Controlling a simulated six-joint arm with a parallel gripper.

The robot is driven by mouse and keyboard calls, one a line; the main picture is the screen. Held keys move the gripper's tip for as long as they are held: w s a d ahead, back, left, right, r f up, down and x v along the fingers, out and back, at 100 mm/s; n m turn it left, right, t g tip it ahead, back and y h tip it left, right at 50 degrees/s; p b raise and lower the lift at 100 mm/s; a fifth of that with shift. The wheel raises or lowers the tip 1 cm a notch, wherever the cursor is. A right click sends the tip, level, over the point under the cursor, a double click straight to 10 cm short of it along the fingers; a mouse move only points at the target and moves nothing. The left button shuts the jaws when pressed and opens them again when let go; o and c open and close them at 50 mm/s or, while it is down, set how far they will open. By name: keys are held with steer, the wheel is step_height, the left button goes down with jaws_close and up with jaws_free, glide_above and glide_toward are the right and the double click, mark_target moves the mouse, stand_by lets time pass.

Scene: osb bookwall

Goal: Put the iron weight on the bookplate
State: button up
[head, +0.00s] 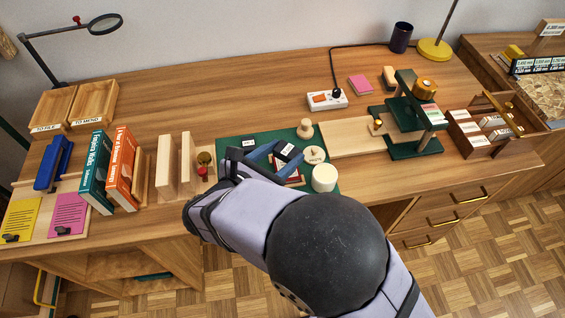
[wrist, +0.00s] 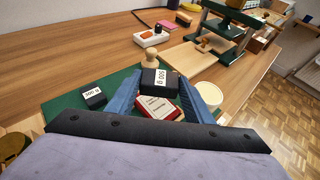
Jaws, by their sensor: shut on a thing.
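My gripper (wrist: 160,88) is shut on a black iron weight (wrist: 158,78) with a white "500 g" label. The weight also shows in the head view (head: 287,148), between the blue fingers. The bookplate (wrist: 157,107), a white card with a red border, lies below and nearer the wrist than the weight. In the head view the bookplate (head: 293,178) is partly hidden by my gripper. I cannot tell whether the weight touches it. A smaller black labelled weight (wrist: 93,97) stands to the left on the green mat (wrist: 63,106).
A wooden knob-topped piece (head: 305,129), a round stamped disc (head: 314,155) and a white cylinder (head: 324,178) stand around the gripper. A green press (head: 407,115) with a wooden board is to the right. Wooden bookends (head: 166,174) and books (head: 121,168) are to the left.

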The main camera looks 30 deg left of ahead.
mark_target(282, 164)
steer(key=shift+f, duration=1.8)
steer(key=o, duration=1.5)
steer(key=shift+f, duration=0.15)
steer(key=shift+c, duration=0.2)
steer(key=v, duration=1.2)
